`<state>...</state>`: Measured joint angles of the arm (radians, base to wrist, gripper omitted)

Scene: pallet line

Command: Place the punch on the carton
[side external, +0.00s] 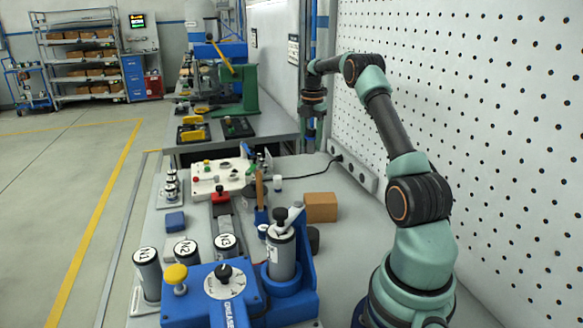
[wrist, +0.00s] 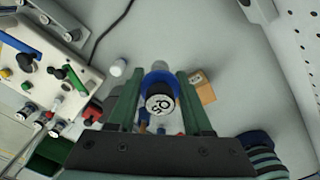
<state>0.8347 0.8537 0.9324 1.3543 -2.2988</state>
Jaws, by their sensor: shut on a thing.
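The carton is a plain brown box (side external: 320,207) on the bench in the side view, near the pegboard wall. In the wrist view the carton (wrist: 204,93) lies just right of my right finger. My gripper (wrist: 160,88) is shut on the punch (wrist: 159,104), whose round white end with dark marking, apparently Ø5, faces the wrist camera. Blue shows around the far side of this end. In the side view my gripper (side external: 311,115) hangs high beyond the carton, above the bench. The held punch is hard to make out there.
Several similar small punches (side external: 171,184) stand at the bench's left edge. A white control panel (side external: 220,178) is left of the carton. A blue machine (side external: 215,290) and labelled cylinders (side external: 147,272) fill the front. Bare bench (side external: 345,190) surrounds the carton's far side.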

